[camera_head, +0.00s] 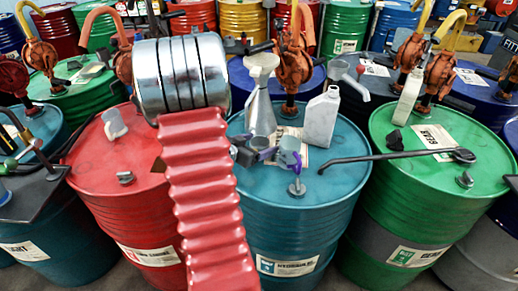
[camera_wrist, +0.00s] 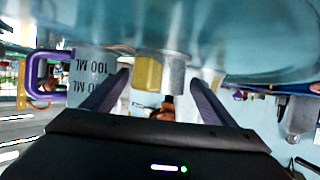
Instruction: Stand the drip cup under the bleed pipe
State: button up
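A small grey cup with a purple handle, apparently the drip cup (camera_head: 289,146), stands on the blue drum (camera_head: 312,222) in the head view. In the wrist view the cup (camera_wrist: 90,72) shows upside down at left, with "100 ML" printing and its purple handle (camera_wrist: 35,75). My gripper (camera_head: 267,152) is low over the drum, left of the cup. In the wrist view its fingers (camera_wrist: 163,85) are apart; the left one overlaps the cup's printed wall. I cannot tell whether they touch it. A long dark pipe, apparently the bleed pipe (camera_head: 395,159), reaches from the green drum over the blue one, right of the cup.
A metal funnel (camera_head: 261,100) and a white bottle (camera_head: 321,118) stand on the blue drum behind the cup. A small capped fitting (camera_head: 297,188) is in front of it. The red drum (camera_head: 95,175) and green drum (camera_head: 425,190) stand close on either side. The blue drum's front right top is clear.

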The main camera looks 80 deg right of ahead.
aim_at(259, 143)
jog(key=c, duration=1.3)
jog(key=shift+o, duration=0.2)
jog(key=shift+r, duration=5)
